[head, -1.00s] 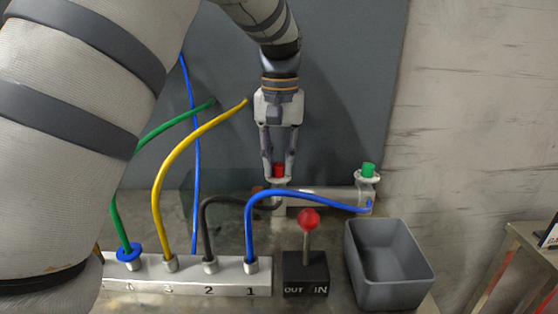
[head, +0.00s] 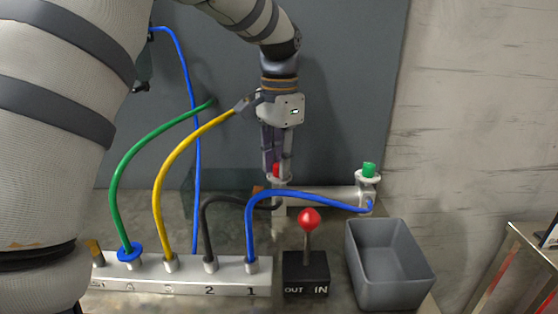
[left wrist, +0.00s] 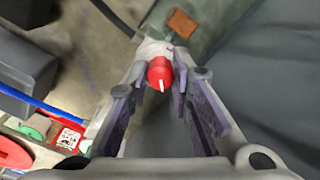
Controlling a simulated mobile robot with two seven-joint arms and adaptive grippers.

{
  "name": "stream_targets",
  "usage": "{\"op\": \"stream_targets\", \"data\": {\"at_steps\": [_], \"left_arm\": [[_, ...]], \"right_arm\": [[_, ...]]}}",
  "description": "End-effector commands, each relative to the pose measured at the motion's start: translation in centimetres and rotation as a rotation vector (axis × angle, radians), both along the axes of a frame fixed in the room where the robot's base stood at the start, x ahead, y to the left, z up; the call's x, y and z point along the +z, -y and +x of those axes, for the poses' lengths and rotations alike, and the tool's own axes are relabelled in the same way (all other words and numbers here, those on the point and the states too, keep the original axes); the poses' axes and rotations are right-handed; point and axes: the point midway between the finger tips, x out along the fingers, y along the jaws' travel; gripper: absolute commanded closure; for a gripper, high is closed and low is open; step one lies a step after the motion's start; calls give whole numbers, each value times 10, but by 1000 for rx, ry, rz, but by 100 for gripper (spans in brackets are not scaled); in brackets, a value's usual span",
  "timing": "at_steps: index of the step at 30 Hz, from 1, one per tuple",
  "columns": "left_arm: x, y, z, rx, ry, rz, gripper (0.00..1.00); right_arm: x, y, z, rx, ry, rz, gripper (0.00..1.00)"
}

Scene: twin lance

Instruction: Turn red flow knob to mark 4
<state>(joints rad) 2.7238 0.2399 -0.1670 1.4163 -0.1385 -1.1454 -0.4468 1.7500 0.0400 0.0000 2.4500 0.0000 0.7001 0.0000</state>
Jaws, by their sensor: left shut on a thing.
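The red flow knob (head: 276,169) stands at the left end of a grey pipe fitting in the head view. My left gripper (head: 277,172) comes down on it from above and is shut on it. In the left wrist view the red knob (left wrist: 160,72) sits between the fingertips (left wrist: 163,76), with a short white pointer line on its top. The fingers partly hide the knob in the head view, and I cannot read any scale marks around it.
A green knob (head: 369,169) stands at the fitting's right end. A blue hose (head: 300,195) arches in front. A red-topped lever (head: 309,218), a grey bin (head: 390,265) and a numbered hose block (head: 190,277) stand nearer. Yellow (head: 172,165) and green (head: 128,170) hoses rise at left.

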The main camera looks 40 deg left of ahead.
Motion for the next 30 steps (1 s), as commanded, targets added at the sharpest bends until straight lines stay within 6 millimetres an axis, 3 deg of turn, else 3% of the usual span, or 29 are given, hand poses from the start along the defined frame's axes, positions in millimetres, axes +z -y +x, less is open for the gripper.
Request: {"op": "stream_targets", "data": {"at_steps": [23, 24, 26, 30], "left_arm": [[0, 0, 0, -95, -1, 0, 100], [0, 0, 0, -95, -1, 0, 76], [0, 0, 0, -95, -1, 0, 62], [0, 0, 0, -95, -1, 0, 59]], "right_arm": [[0, 0, 0, 0, 0, 0, 60], [0, 0, 0, 0, 0, 0, 60], [0, 0, 0, 0, 0, 0, 60], [0, 0, 0, 0, 0, 0, 60]]}}
